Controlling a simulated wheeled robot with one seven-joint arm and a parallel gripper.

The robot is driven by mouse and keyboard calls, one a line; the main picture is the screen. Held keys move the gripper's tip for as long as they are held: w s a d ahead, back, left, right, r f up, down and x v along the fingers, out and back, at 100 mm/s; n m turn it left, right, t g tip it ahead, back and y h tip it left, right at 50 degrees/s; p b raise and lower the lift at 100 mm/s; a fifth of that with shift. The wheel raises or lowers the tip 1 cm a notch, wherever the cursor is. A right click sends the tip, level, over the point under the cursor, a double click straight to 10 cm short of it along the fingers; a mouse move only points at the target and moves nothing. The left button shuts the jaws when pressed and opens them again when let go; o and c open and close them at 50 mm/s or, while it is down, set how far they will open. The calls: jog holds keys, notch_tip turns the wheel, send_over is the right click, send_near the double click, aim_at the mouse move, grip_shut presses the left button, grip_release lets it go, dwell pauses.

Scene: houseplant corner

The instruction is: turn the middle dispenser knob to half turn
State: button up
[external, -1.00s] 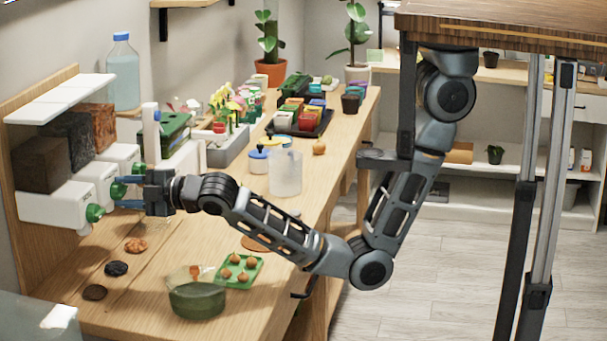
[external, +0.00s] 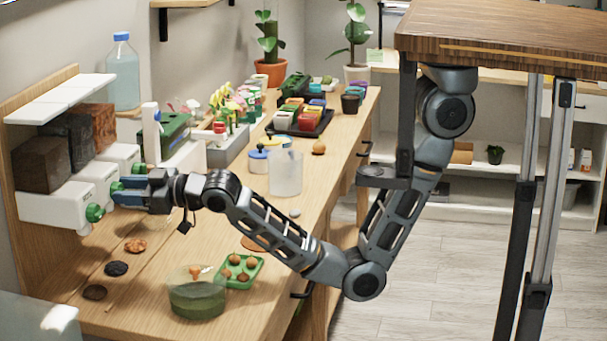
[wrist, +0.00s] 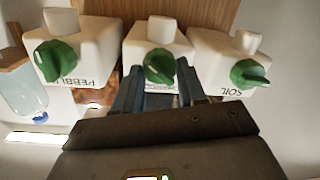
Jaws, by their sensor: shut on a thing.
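The middle dispenser (external: 99,171) is a white box holding a dark fill, between two similar dispensers on a wooden back panel. Its green middle knob (wrist: 159,66) shows between the blue fingers of my gripper (wrist: 158,88) in the wrist view. My gripper (external: 127,188) reaches it from the right in the external view and is shut on it. The knob's raised grip looks roughly upright in the wrist view. The fingers hide most of this knob in the external view and part of the label below it in the wrist view.
The pebble knob (wrist: 57,61) and the soil knob (wrist: 249,74) flank the middle one closely. Below on the bench lie small piles, among them a dark one (external: 116,268). A green bowl (external: 197,298) and a green tray (external: 258,267) stand nearer the front.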

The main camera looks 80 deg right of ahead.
jog(key=shift+f+m+b, duration=0.2)
jog(key=shift+m+b, duration=0.6)
jog(key=shift+m, duration=1)
jog(key=o, duration=1.1)
jog(key=shift+r, duration=0.1)
jog(key=shift+c, duration=0.2)
jog(key=s, duration=0.7)
jog(key=shift+s+d+r, duration=0.15)
jog(key=shift+s+d, duration=0.2)
jog(key=shift+s, duration=0.05)
